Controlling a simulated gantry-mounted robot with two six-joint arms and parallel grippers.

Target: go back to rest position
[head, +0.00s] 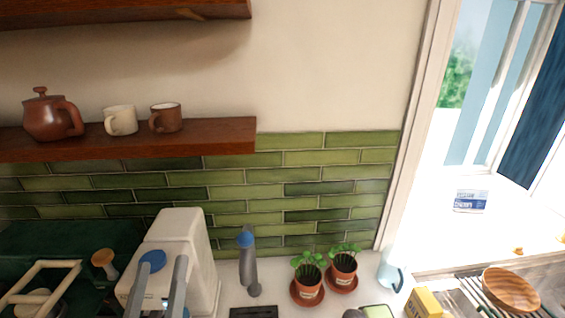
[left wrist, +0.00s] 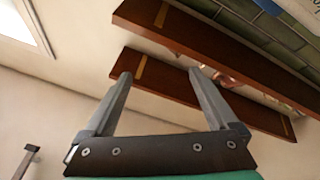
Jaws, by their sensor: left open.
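My left gripper (head: 166,264) shows at the bottom left of the head view, its two grey fingers pointing up in front of a white appliance (head: 188,245). In the left wrist view the left gripper (left wrist: 160,74) has its fingers spread wide with nothing between them. Beyond them are the undersides of two wooden shelves (left wrist: 165,82). My right gripper is in neither view.
A shelf (head: 215,138) holds a teapot (head: 50,117) and two mugs. On the counter are two potted plants (head: 308,278), a grey upright thing with a blue top (head: 247,265) and a yellow box (head: 425,303). A wooden bowl (head: 510,290) sits on a rack. A window is at right.

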